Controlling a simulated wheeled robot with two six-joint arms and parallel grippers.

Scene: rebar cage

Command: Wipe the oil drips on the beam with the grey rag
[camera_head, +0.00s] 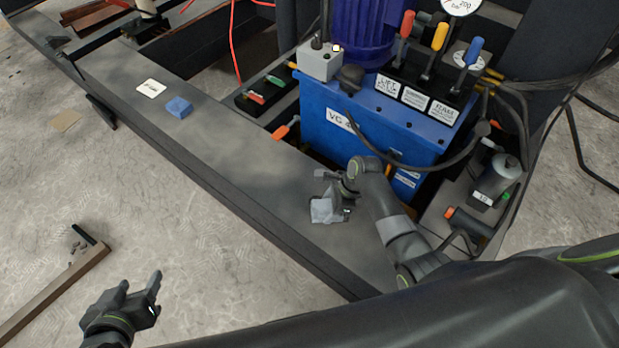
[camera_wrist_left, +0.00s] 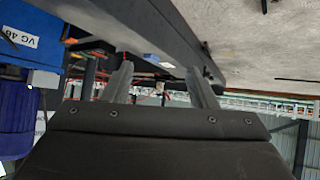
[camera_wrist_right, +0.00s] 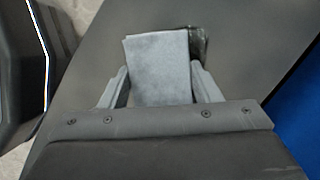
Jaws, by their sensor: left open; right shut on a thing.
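The grey rag (camera_head: 322,211) is in my right gripper (camera_head: 338,188), on or just over the top face of the dark beam (camera_head: 235,165). In the right wrist view the rag (camera_wrist_right: 158,65) sticks out flat between the two fingers. A dark, shiny oil patch (camera_wrist_right: 198,44) shows on the beam right beside the rag's edge; the rag may cover part of it. My left gripper (camera_head: 143,292) is open and empty, out over the floor to the left of the beam. Its spread fingers also show in the left wrist view (camera_wrist_left: 163,88).
A blue block (camera_head: 179,107) and a white card (camera_head: 151,88) lie further along the beam. The blue hydraulic unit (camera_head: 375,130) with levers and hoses stands right of the beam. A wooden plank (camera_head: 50,292) lies on the floor.

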